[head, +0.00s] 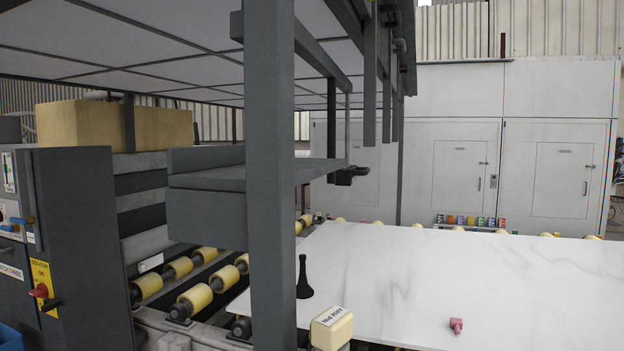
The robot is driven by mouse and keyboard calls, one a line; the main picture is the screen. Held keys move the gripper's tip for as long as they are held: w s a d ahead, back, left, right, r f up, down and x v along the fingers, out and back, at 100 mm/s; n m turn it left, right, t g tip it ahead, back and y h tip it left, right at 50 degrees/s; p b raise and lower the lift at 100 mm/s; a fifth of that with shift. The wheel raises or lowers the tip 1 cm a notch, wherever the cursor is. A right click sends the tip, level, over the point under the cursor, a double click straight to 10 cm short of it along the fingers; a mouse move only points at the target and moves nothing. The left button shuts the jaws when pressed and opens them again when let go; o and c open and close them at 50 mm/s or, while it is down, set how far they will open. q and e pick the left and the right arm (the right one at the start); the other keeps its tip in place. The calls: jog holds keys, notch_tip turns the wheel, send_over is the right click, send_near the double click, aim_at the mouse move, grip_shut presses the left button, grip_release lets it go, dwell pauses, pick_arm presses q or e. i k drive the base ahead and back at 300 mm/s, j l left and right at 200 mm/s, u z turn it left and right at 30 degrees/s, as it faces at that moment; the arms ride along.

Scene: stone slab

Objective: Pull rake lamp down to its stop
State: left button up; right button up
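A long grey box-shaped housing (207,205), which I take to be the rake lamp, hangs level under the overhead frame. It runs back to the right behind a grey upright post (270,200). A dark handle-like piece (350,176) sticks out at its far right end, beside a thin vertical rod. I cannot tell whether the lamp is lit or how far it can travel. The white veined slab (430,280) lies flat below and to the right of it. Neither of my grippers is in view.
A black narrow-necked object (304,280) stands at the slab's left edge. A yellow labelled block (331,328) is in front, and a small pink piece (456,325) lies on the slab. A control cabinet (75,240) and yellow rollers (195,299) are left.

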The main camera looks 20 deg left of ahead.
aim_at(346, 177)
jog(key=i+l+u, duration=0.1)
jog(key=u, duration=0.15)
jog(key=l+u, duration=0.25)
jog(key=i+l, duration=0.1)
jog(key=l, duration=0.2)
jog(key=i+l, duration=0.1)
jog(key=l, duration=0.25)
jog(key=i+l, duration=0.15)
jog(key=l, duration=0.15)
jog(key=i+l+u, duration=0.15)
jog(key=i+l, duration=0.85)
jog(key=i, duration=0.15)
